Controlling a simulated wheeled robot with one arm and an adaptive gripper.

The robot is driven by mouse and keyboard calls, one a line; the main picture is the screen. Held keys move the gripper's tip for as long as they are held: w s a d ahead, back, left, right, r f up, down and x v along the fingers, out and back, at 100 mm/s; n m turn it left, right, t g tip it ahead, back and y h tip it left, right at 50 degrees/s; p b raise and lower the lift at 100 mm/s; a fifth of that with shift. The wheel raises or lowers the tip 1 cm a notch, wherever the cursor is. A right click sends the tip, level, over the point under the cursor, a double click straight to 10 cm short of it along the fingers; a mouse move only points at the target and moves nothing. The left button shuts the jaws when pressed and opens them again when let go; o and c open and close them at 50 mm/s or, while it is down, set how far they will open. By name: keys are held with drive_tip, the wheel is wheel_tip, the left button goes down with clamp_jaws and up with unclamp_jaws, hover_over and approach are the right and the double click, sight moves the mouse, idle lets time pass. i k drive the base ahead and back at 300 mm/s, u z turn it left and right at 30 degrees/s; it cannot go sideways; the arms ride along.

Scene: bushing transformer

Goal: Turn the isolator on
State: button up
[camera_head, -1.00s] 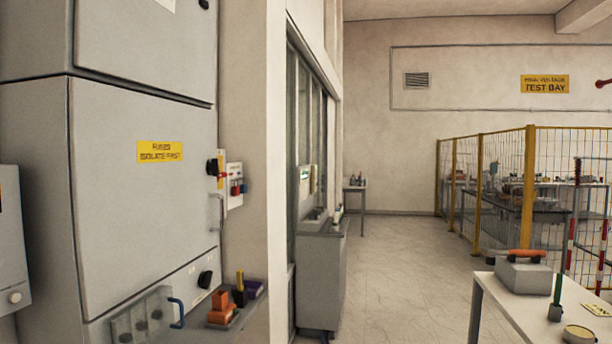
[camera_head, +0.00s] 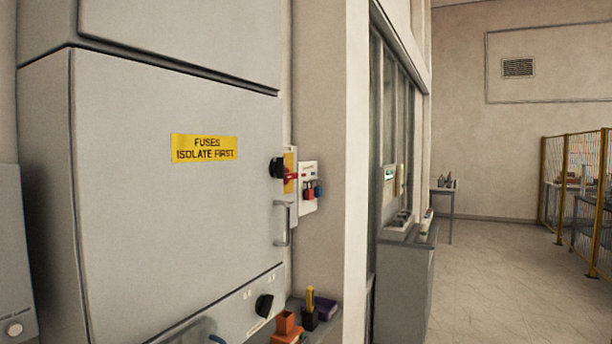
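A grey cabinet (camera_head: 165,225) fills the left of the head view, with a yellow label (camera_head: 204,148) reading "FUSES ISOLATE FIRST". At its right edge is a black rotary switch with a red handle (camera_head: 290,175) on a yellow backing plate, seen nearly side-on, likely the isolator; its position cannot be read. A second black knob (camera_head: 264,305) sits on the lower panel, below a metal door handle (camera_head: 283,223). My gripper is not in view.
A white board with red and blue padlocks (camera_head: 310,188) hangs beside the switch. A grey counter (camera_head: 404,285) juts out by the window. Open floor (camera_head: 485,280) lies right, before a yellow-framed fence (camera_head: 566,195).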

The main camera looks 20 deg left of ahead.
sight(289, 176)
drive_tip(key=i, duration=1.55)
drive_tip(key=u, duration=1.35)
